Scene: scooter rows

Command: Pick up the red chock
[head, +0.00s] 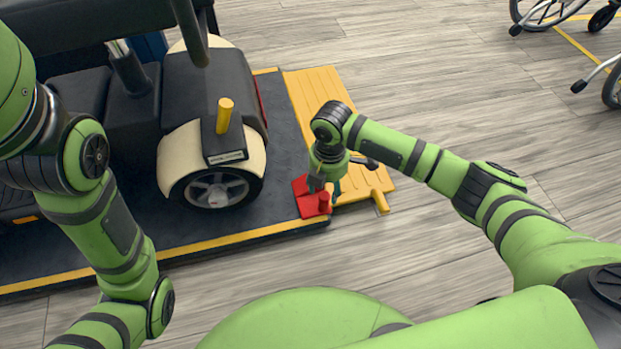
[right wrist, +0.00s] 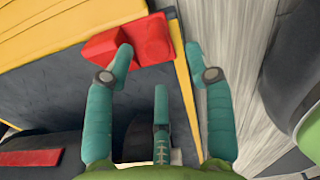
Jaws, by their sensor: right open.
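The red chock (head: 305,198) lies at the front right corner of the dark platform, beside the yellow ramp. It has a wedge-like body and an upright red knob. In the right wrist view the red chock (right wrist: 152,40) is at the top, partly covered by one fingertip. My right gripper (head: 328,187) is just above and beside the chock in the head view. In the wrist view my right gripper (right wrist: 160,60) has its fingers spread and nothing held between them; whether a finger touches the chock cannot be told. My left gripper is out of view.
A scooter (head: 210,110) with a dark body and cream fenders stands on the platform (head: 215,222), left of the chock. The yellow ramp (head: 322,95) has a handle at its front. Wheelchairs (head: 545,12) stand far right. The wooden floor on the right is mostly clear.

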